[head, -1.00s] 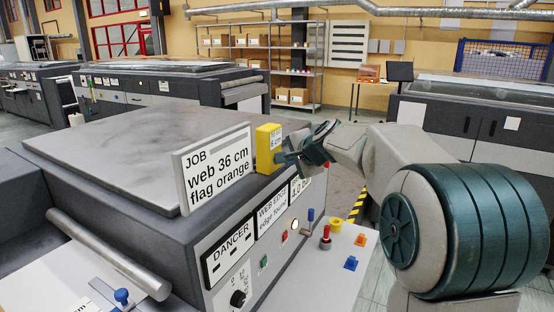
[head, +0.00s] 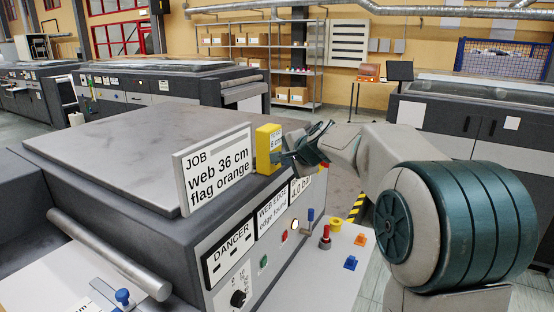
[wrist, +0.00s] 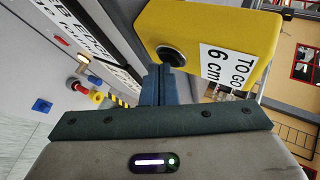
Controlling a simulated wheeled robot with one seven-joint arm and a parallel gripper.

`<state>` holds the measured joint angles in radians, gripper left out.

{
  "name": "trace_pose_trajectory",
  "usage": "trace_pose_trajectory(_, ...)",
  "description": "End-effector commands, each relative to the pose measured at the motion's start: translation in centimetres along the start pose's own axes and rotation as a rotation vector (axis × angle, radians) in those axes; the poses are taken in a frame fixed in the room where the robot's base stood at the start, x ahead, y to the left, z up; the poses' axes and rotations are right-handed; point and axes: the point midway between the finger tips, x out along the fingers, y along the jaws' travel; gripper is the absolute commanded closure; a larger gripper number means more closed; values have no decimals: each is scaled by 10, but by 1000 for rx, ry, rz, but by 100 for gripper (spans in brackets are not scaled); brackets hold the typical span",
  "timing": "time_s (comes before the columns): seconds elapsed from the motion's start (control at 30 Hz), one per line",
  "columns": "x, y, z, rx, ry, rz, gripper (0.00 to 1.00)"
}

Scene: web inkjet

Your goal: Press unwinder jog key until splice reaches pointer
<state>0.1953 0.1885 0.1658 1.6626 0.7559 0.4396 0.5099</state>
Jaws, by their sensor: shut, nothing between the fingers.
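A yellow box (head: 264,148) stands at the right edge of the grey machine's top. In the wrist view the yellow box (wrist: 225,20) carries a round black key (wrist: 172,57) and a label (wrist: 224,67) reading "TO GO 6 cm". My gripper (head: 279,158) is at the box's right side. In the wrist view my gripper (wrist: 164,72) is shut and empty, its fingertips at the lower edge of the black key. I cannot tell whether they touch it. I cannot make out a splice or pointer.
A sign (head: 215,166) reading "JOB web 36 cm flag orange" stands left of the box. The machine's front panel (head: 262,240) has labels, lamps and a knob. Coloured knobs (head: 325,238) stand on the light ledge below. The floor behind my arm is partly open.

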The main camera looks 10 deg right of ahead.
Motion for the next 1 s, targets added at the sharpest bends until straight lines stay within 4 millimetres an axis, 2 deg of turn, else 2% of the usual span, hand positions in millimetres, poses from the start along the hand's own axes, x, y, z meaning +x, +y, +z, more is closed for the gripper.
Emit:
trace_pose_trajectory(0.67, 3, -3, 4, -1, -2, -1, 100)
trace_pose_trajectory(1.0, -6, 6, -4, 0, 0, -2, 100)
